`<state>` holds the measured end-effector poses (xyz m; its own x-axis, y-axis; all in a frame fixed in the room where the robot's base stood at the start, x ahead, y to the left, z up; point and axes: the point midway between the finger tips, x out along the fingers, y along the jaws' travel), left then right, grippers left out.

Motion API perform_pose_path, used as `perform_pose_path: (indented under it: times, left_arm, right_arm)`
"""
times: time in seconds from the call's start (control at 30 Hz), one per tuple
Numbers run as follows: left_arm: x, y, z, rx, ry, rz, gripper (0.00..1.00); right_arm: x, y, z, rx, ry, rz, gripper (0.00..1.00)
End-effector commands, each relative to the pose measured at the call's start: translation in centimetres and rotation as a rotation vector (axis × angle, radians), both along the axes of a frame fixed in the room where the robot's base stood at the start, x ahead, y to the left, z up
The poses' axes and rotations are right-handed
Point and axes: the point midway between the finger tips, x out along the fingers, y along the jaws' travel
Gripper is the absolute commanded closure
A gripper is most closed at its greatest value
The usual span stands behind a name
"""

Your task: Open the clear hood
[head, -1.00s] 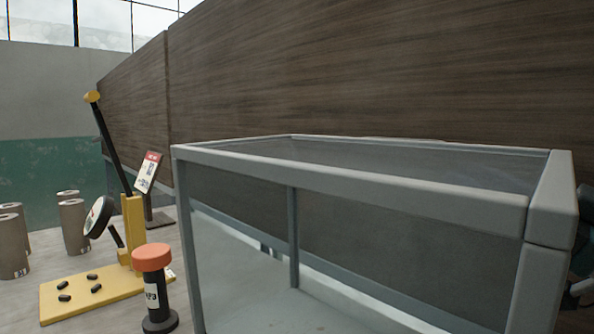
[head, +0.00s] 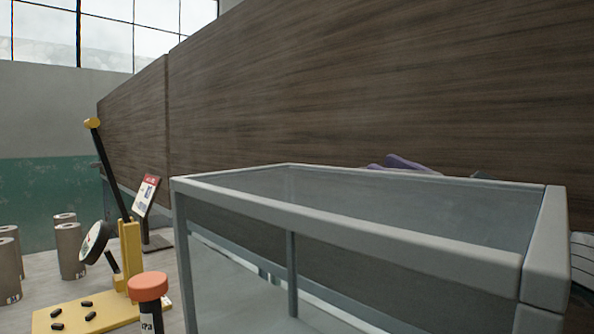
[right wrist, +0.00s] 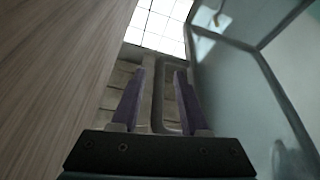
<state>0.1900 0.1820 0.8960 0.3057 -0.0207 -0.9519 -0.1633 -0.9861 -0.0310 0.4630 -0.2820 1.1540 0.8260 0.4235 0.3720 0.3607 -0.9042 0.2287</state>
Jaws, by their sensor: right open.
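The clear hood (head: 350,228) is a see-through box with a grey frame, filling the lower right of the head view. Its top frame is level and I see no gap along it. My right gripper (head: 405,164) shows as purple fingers just past the hood's far top edge, partly hidden behind it. In the right wrist view, the right gripper (right wrist: 158,78) is open, its two purple fingers apart. A grey rounded bar (right wrist: 158,100) shows between them; I cannot tell whether it touches them. A clear pane with a grey frame (right wrist: 262,75) lies right of the fingers. My left gripper is out of view.
A wood-grain wall (head: 380,80) stands close behind the hood. To the left are a yellow lever press (head: 130,255), an orange-capped post (head: 148,287), a small sign (head: 146,194) and several grey cylinders (head: 70,250).

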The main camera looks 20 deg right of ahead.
Motion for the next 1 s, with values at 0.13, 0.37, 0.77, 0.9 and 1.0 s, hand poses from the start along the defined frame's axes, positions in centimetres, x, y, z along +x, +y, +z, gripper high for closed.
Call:
perform_pose_path:
  times: [0.13, 0.37, 0.77, 0.9, 1.0]
  left_arm:
    - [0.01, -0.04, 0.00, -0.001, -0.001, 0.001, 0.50]
    - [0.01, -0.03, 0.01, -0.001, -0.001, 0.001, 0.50]
    - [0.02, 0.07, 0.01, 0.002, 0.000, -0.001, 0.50]
    - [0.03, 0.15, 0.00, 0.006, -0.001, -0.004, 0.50]
    - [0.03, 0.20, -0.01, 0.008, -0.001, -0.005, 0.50]
  right_arm:
    - [-0.02, -0.02, -0.01, 0.000, 0.000, 0.000, 0.67]
    - [-0.03, -0.03, -0.01, 0.000, 0.000, 0.000, 0.92]
    - [-0.04, -0.02, -0.01, 0.000, 0.000, 0.000, 1.00]
    - [-0.04, -0.02, -0.01, 0.000, 0.000, 0.000, 1.00]
    - [-0.04, -0.02, 0.00, 0.000, -0.001, 0.000, 1.00]
